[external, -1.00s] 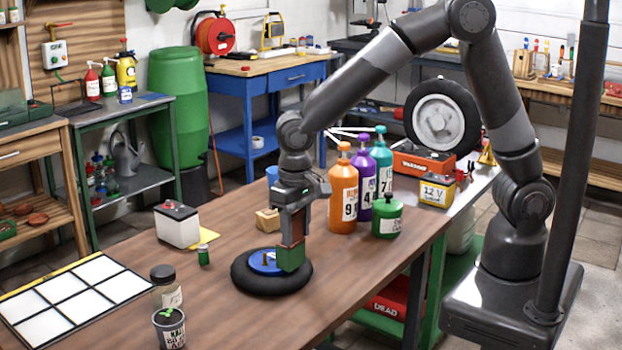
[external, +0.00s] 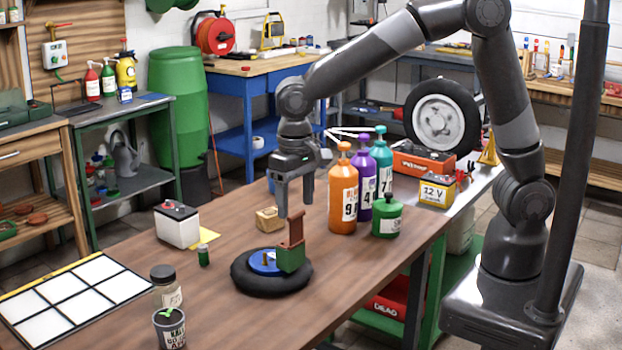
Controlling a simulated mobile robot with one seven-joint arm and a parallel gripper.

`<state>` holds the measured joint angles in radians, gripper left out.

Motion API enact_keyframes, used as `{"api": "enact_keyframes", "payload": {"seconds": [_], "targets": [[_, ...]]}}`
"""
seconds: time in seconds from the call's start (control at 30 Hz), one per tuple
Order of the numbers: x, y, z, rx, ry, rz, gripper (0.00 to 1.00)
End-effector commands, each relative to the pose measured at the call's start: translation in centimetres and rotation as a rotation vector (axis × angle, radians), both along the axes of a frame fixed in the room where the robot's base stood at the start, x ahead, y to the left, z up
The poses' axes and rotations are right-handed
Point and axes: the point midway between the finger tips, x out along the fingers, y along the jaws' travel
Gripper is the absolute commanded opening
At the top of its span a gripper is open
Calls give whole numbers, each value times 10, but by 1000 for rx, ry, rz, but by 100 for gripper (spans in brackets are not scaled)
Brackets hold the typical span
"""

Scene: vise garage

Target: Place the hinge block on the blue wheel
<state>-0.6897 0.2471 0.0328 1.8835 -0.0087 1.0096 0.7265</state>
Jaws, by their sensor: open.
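The hinge block (external: 291,256), green below with a brown upright plate, stands on the right part of the blue wheel (external: 263,262). The wheel has a blue hub and a black tyre, and it lies flat on the brown table. The block hides part of the hub and tyre.
Bottles in orange (external: 342,195), purple (external: 364,185) and teal (external: 381,165) and a green canister (external: 387,217) stand right of my gripper. A wooden block (external: 269,219) lies behind the wheel. A white battery (external: 177,226) and a gridded board (external: 75,298) are left. The table in front of the wheel is clear.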

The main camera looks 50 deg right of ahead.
Motion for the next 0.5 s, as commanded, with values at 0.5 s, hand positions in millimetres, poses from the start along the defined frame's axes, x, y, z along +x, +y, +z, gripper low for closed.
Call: {"api": "enact_keyframes", "payload": {"seconds": [0.5], "targets": [[0,0,54,-1,1,1,64]]}}
